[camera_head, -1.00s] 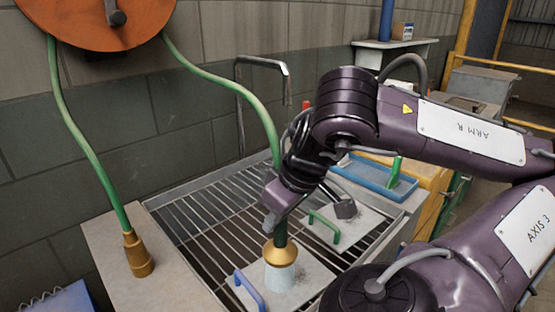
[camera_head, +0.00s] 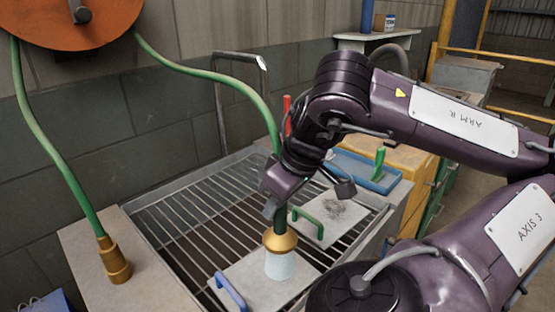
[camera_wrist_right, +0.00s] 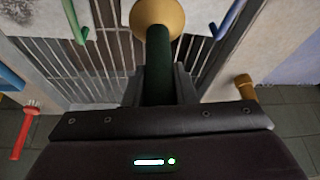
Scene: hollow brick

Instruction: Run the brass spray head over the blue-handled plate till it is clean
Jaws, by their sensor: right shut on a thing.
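My right gripper (camera_head: 279,204) is shut on the dark green grip of the brass spray head (camera_head: 280,242). The head points down, and a pale cone of spray (camera_head: 280,266) comes from it onto the blue-handled plate (camera_head: 246,272). This grey plate lies on the grating, its blue handle (camera_head: 230,291) left of the spray. The spray and my arm hide part of its face; I cannot tell whether dirt is left there. In the right wrist view the brass head (camera_wrist_right: 160,14) sits ahead of the jaws, with the blue handle (camera_wrist_right: 231,18) to its right. My left gripper is not in view.
A green-handled plate (camera_head: 327,224) with a dark smudge lies behind, on the slatted grating (camera_head: 200,222). A green hose (camera_head: 225,82) runs from the orange reel (camera_head: 75,15). A second brass nozzle (camera_head: 115,262) stands at left. A blue tray (camera_head: 365,172) sits at the back right.

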